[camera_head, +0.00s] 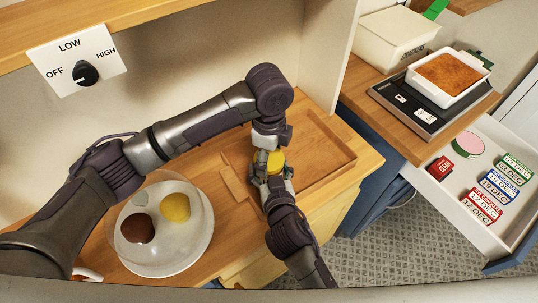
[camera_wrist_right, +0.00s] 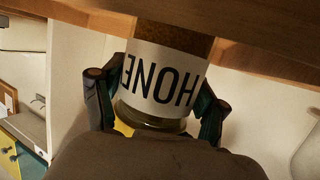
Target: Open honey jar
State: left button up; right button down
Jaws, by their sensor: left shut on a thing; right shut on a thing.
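The honey jar stands between my two grippers at the tray's left side, its yellow lid (camera_head: 275,161) showing in the head view. In the right wrist view the picture is upside down, and the jar's white label (camera_wrist_right: 163,80) shows part of the word HONEY. My right gripper (camera_head: 274,183) is shut on the jar body, its dark green fingers on both sides of the label. My left gripper (camera_head: 267,150) comes down from above and is shut at the lid. Its fingertips are mostly hidden. I cannot tell whether the lid is loose.
A wooden tray (camera_head: 338,149) lies on the counter beside the jar. A white plate (camera_head: 198,249) under a clear dome holds a brown and a yellow round thing. A dial panel (camera_head: 75,64) is on the wall. An open drawer (camera_head: 433,196) holds date blocks; a scale (camera_head: 410,103) bears a baking dish.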

pick_arm(q)
jog(key=o, duration=1.3)
jog(key=shift+r, duration=0.1)
notch_tip(320, 180, up, 4)
jog(key=shift+r, duration=0.2)
jog(key=shift+c, duration=0.5)
notch_tip(320, 180, up, 3)
jog(key=m, duration=0.5)
jog(key=shift+w+f, duration=0.1)
jog(key=shift+f, duration=0.1)
jog(key=shift+r+m, duration=0.25)
jog(key=shift+m, duration=0.65)
jog(key=shift+f, duration=3.9)
